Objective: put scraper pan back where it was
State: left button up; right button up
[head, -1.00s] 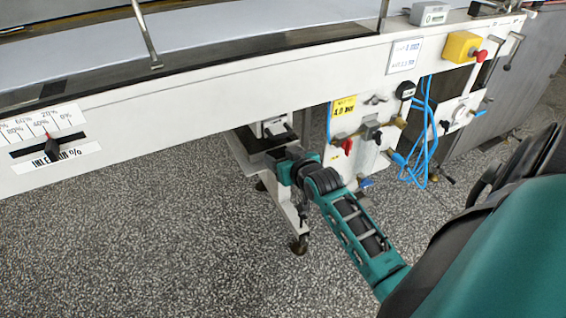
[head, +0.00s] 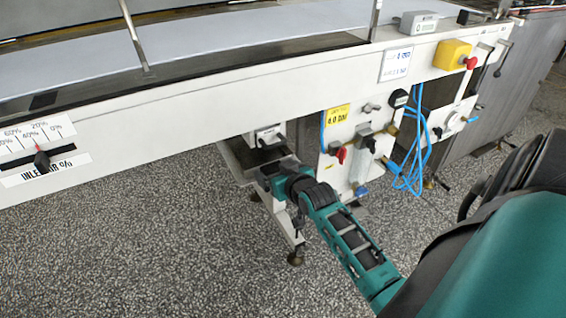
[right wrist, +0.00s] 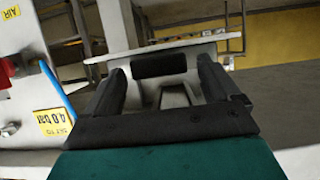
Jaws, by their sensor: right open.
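The scraper pan (head: 263,133) appears to be the pale, metal-fronted piece with a dark grip under the machine's long white side panel. In the right wrist view its pale front edge (right wrist: 178,47) runs across, with a black grip (right wrist: 159,65) below it. My right gripper (right wrist: 162,82) is open, with one dark finger on each side of the black grip. I cannot tell whether the fingers touch it. In the head view my right gripper (head: 272,160) reaches under the machine at the pan's front, its fingers hard to make out. My left gripper is not in view.
The white side panel (head: 200,110) hangs above my right arm. A valve panel (head: 345,150) with a red lever and blue hoses (head: 410,160) stands close to the right of the arm. A machine leg with a foot (head: 295,256) stands below. The speckled floor (head: 150,240) is clear.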

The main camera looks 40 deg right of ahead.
jog(key=p+v, duration=0.3)
jog(key=v, duration=0.7)
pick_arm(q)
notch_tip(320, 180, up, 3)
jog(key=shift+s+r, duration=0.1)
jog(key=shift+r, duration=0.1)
pick_arm(e)
jog(key=s+a+f+n+g+y, duration=0.1)
jog(key=s+a+f+n+y, duration=0.1)
jog(key=a, duration=0.8)
jog(key=s+a+f+n+g+y, duration=0.1)
jog(key=s+a+f+n+y, duration=0.1)
jog(key=a, duration=0.9)
jog(key=s+n+y, duration=0.1)
jog(key=s+y, duration=0.1)
jog(key=s, duration=0.1)
jog(key=shift+s+a+f+n, duration=0.15)
jog(key=shift+s+f+n, duration=0.15)
jog(key=shift+f, duration=0.1)
